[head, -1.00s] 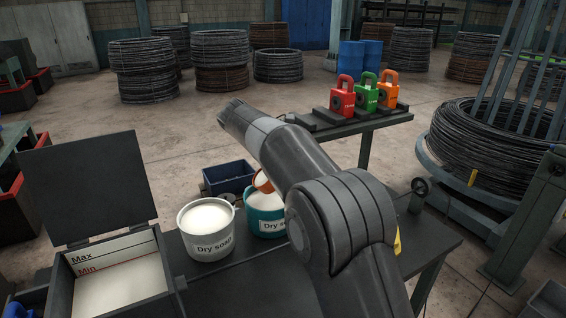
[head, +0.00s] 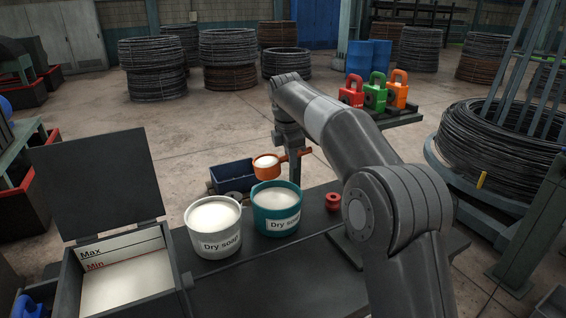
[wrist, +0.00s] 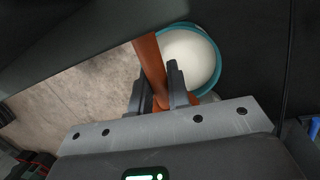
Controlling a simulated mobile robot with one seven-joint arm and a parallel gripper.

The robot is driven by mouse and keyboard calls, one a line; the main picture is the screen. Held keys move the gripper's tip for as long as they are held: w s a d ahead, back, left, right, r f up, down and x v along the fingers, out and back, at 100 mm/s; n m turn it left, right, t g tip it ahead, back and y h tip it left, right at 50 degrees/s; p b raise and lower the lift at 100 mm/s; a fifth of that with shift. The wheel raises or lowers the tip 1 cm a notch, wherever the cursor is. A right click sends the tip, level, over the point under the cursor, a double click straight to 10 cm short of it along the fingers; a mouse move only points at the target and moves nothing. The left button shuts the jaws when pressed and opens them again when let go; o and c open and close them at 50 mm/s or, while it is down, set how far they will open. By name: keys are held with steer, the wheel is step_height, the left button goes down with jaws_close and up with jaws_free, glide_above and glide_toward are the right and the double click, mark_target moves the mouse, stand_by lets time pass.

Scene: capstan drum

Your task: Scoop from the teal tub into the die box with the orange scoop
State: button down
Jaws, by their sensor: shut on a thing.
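The orange scoop (head: 267,166) is filled with white powder and is held level above and behind the teal tub. My gripper (head: 300,153) is shut on the scoop's handle. In the wrist view the orange handle (wrist: 150,65) runs between the fingers (wrist: 160,92). The teal tub (head: 276,213), labelled "Dry soap", holds white powder and stands on the dark bench. It also shows in the wrist view (wrist: 216,72). The die box (head: 120,280) is at the front left with its lid (head: 95,185) open. Inside it are Max and Min lines and white powder near the Min line.
A white tub (head: 214,232) of dry soap stands between the die box and the teal tub. A dark blue bin (head: 232,176) is behind the tubs. A small red object (head: 333,202) is on the bench to the right. Coloured padlock-shaped blocks (head: 375,93) stand farther back.

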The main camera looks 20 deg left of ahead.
steer(key=v, duration=0.2)
steer(key=w+v, duration=0.1)
steer(key=v, duration=0.2)
steer(key=shift+w+r, duration=0.15)
steer(key=shift+r, duration=0.75)
steer(key=shift+d, duration=0.1)
steer(key=s+d, duration=1.5)
steer(key=shift+f, duration=0.25)
steer(key=shift+s, duration=0.1)
steer(key=s+a, duration=2.6)
steer(key=shift+a, duration=0.15)
